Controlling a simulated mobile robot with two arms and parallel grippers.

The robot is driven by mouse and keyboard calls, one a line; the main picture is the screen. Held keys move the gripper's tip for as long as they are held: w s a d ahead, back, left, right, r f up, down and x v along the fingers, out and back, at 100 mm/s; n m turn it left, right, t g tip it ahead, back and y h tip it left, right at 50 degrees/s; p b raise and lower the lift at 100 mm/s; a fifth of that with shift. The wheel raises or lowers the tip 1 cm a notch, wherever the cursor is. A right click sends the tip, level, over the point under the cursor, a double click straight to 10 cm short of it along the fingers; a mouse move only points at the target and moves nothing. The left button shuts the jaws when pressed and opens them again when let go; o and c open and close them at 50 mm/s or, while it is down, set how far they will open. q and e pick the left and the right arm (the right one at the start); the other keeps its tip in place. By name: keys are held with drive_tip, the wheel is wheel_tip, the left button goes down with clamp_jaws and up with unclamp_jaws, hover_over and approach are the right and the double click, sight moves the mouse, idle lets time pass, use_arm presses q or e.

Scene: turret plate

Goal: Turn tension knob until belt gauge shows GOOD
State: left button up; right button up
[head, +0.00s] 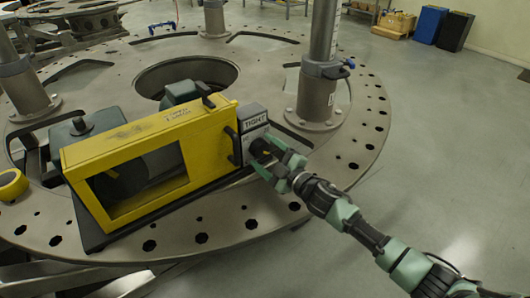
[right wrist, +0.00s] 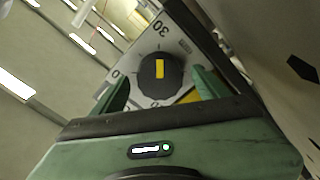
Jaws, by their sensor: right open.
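The tension knob (right wrist: 160,72) is black with a yellow pointer bar, on a pale dial plate; a "30" and a "0" show on the plate. In the head view the knob (head: 260,147) sits on the right end of the yellow-guarded belt unit (head: 150,138), partly hidden by my gripper. The gauge plate (head: 253,121) above it reads TIGHT. My right gripper (head: 276,161) is open, its green fingers on either side of the knob in the right wrist view (right wrist: 161,88); I cannot tell whether they touch it. My left gripper is not in view.
The unit stands on a large round metal turret plate (head: 200,238) with holes along its rim. Upright posts (head: 318,95) rise from it. A yellow tape roll (head: 12,184) lies at the left. The floor at right is clear.

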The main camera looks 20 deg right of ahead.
drive_tip(key=c, duration=1.4)
drive_tip(key=shift+o, duration=0.2)
drive_tip(key=shift+n, duration=1.3)
drive_tip(key=n, duration=0.5)
drive_tip(key=shift+f+n, duration=0.1)
drive_tip(key=shift+n, duration=0.3)
